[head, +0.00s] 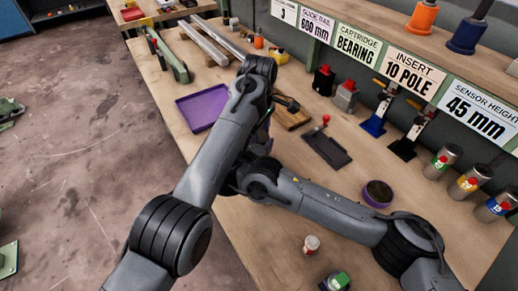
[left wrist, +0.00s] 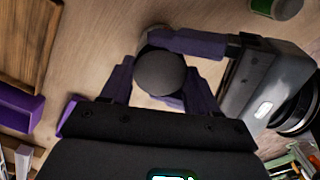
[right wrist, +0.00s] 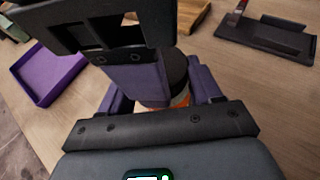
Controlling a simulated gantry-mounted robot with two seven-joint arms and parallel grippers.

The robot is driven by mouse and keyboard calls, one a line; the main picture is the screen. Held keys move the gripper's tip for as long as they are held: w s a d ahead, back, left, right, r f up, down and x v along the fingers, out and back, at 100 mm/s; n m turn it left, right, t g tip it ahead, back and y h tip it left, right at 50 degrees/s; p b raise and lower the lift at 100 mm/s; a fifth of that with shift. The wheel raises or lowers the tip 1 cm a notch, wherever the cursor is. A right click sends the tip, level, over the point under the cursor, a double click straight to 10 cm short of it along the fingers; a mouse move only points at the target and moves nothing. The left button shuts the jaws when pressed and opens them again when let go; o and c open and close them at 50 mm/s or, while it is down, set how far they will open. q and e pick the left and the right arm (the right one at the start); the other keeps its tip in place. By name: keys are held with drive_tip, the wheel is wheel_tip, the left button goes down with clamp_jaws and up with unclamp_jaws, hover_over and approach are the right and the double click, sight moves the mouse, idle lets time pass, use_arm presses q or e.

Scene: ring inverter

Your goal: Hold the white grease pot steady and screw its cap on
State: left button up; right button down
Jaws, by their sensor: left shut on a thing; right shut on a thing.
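The grease pot (right wrist: 182,97) shows as a small whitish and orange body below a dark round cap (right wrist: 176,68) in the right wrist view. The left wrist view looks down on the cap (left wrist: 160,72), which sits over the pot and hides most of it. My left gripper (left wrist: 155,85) has its purple fingers closed around the cap from above. My right gripper (right wrist: 160,90) comes in from the side, its purple fingers closed around the pot body. The two grippers are very close together. Whether the cap is threaded straight cannot be seen. In the head view my arms hide pot and cap.
A purple tray (head: 202,107) lies left of my arms. Labelled shelving (head: 400,70) runs along the back.

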use_arm(q)
drive_tip(key=o, duration=1.2)
drive_tip(key=shift+c, duration=0.2)
drive_tip(key=shift+r, duration=0.1)
drive_tip(key=shift+r, duration=2.15)
use_arm(e)
drive_tip(key=shift+f, duration=0.1)
use_arm(q)
drive_tip(key=shift+c, duration=1.1)
wheel_tip(320, 180, up, 2)
drive_tip(key=shift+r+m, duration=0.2)
drive_tip(key=shift+m, duration=0.2)
drive_tip(key=shift+c, duration=0.2)
drive_tip(key=shift+r+m, duration=0.3)
drive_tip(key=shift+r, duration=0.35)
